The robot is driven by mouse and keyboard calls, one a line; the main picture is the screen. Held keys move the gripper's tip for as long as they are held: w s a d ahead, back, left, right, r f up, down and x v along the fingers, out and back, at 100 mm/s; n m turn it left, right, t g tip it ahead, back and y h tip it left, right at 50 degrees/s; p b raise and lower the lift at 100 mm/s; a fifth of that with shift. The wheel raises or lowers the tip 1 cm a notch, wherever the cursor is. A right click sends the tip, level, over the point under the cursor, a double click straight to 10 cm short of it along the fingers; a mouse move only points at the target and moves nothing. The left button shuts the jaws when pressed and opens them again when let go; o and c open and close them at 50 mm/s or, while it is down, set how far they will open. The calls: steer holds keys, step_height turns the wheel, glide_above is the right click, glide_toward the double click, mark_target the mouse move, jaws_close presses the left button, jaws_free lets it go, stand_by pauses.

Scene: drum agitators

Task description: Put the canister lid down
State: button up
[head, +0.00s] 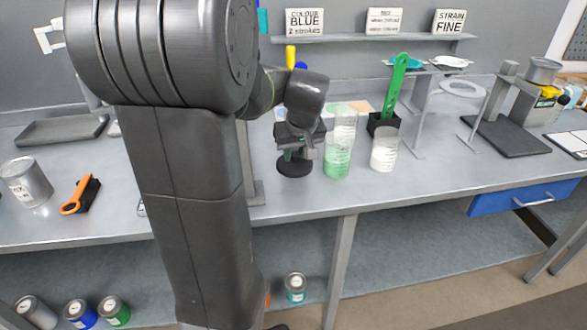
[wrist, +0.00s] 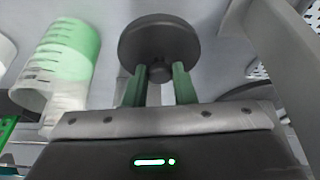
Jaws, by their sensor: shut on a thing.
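The canister lid is a dark round disc with a small knob (head: 294,168). In the wrist view the lid (wrist: 158,35) lies straight ahead of the fingers, its knob between them. My gripper (head: 297,150) is shut on that knob, with a green finger pad on each side in the wrist view (wrist: 160,74). The lid is at or just above the grey bench, left of the green-filled beaker. I cannot tell whether it touches the bench. I cannot make out an open canister beside it.
A beaker of green liquid (head: 337,163) stands close right of the lid, with a whitish beaker (head: 384,155) beyond. A green paddle (head: 397,85) stands in a black holder. My arm hides the bench to the left. The bench front (head: 300,202) before the lid is clear.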

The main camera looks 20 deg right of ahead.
mark_target(296, 164)
steer(key=shift+f, duration=2.65)
steer(key=o, duration=1)
steer(key=shift+c, duration=0.2)
steer(key=shift+r, duration=0.45)
steer(key=v, duration=1.1)
steer(key=shift+s, duration=0.2)
